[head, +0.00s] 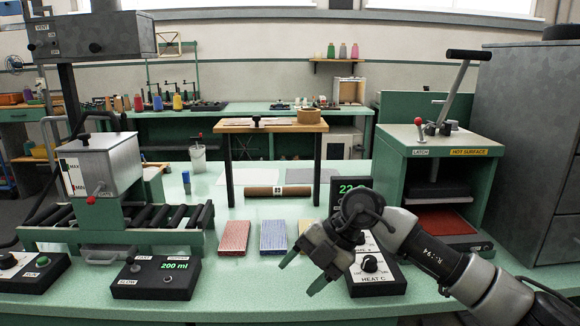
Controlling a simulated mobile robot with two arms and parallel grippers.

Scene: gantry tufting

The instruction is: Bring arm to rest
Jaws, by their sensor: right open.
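My right arm comes in from the lower right of the head view. Its gripper (303,270) is open and empty, with its two green-tipped fingers pointing down and to the left. It hangs over the front of the green bench (225,310). Whether the fingertips touch the bench I cannot tell. My left gripper is not in view.
A hot press (441,167) stands at right, a roller unit with a metal hopper (105,165) at left. A small wooden-topped gantry (270,127) stands behind. A 200 ml control box (157,279) is front left.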

